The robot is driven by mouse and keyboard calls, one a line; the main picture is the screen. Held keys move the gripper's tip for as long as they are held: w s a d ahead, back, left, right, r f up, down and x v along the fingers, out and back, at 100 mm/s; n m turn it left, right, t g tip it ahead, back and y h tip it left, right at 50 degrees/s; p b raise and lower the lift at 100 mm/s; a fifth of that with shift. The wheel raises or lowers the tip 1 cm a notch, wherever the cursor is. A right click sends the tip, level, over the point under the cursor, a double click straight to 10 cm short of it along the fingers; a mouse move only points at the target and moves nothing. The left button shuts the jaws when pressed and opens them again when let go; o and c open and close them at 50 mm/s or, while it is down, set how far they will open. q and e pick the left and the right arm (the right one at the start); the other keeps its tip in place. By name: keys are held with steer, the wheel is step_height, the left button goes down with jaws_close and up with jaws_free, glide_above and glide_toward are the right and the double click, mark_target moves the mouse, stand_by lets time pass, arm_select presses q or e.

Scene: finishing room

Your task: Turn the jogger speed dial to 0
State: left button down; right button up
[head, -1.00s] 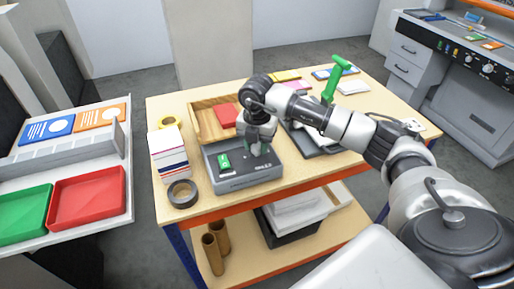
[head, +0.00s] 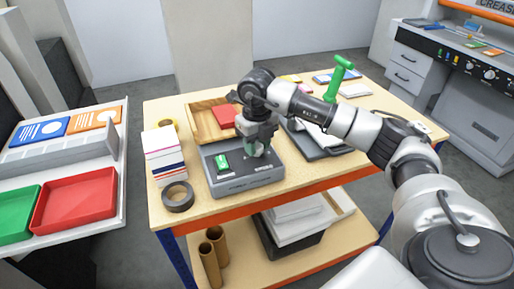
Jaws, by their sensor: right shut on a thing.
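The jogger (head: 243,185) is a grey box on the wooden table, with a green switch (head: 222,163) on the left of its top. My right gripper (head: 256,151) points down over the right part of the jogger's top and is shut on the speed dial there. The fingers and wrist hide most of the dial, so its setting cannot be read. My left gripper is not in view.
Left of the jogger are a stack of cards (head: 163,155) and a roll of dark tape (head: 178,196). A wooden tray (head: 203,127) with a red item is behind. A green-handled tool (head: 337,78) stands behind my right arm.

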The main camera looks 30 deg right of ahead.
mark_target(257, 146)
steer(key=n+b, duration=0.2)
steer(key=n, duration=0.3)
steer(key=shift+n, duration=0.4)
steer(key=shift+r, duration=0.1)
stand_by(0.3)
steer(key=o, duration=0.9)
step_height(257, 146, up, 11)
steer(key=shift+f+b, duration=0.1)
steer(key=shift+b, duration=0.3)
steer(key=shift+f, duration=0.1)
